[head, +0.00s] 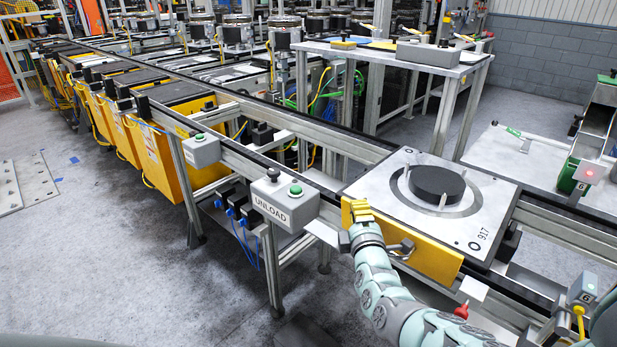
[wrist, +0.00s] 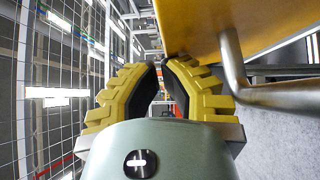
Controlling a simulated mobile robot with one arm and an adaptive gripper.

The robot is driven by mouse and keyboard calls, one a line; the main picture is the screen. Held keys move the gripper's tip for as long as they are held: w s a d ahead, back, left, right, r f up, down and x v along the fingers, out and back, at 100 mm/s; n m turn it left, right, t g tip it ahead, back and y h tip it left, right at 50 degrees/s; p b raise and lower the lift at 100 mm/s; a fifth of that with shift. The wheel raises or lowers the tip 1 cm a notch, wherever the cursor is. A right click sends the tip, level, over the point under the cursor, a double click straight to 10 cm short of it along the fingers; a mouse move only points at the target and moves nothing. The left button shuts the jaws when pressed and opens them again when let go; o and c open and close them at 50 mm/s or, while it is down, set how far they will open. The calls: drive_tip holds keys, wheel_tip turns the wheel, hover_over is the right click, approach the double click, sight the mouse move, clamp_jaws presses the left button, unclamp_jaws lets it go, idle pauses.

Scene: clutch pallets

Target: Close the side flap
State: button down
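The side flap (head: 430,257) is a yellow panel with a bent metal handle (head: 403,249), along the near side of the conveyor, below the edge of the pallet marked 917 (head: 370,188). The head view does not clearly show its exact angle. My gripper (head: 361,208) is in front of the flap's left part, with my arm reaching up from the lower right. In the wrist view, the yellow fingers (wrist: 160,64) nearly meet at their tips, with nothing visible between them. The flap (wrist: 205,28) and its handle (wrist: 235,75) are just right of the fingers there.
A grey UNLOAD button box (head: 285,200) stands left of my gripper. Another button box (head: 201,150) is farther left, near yellow-sided pallets (head: 165,160). A round black part (head: 437,184) sits on the pallet. The floor (head: 110,270) at the front left is clear.

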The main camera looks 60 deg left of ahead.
drive_tip(key=shift+w+a+r+m+h+p, duration=0.15)
drive_tip(key=shift+w+r+m+h+p, duration=0.1)
drive_tip(key=shift+w+m+h+p, duration=0.35)
drive_tip(key=shift+w, duration=0.1)
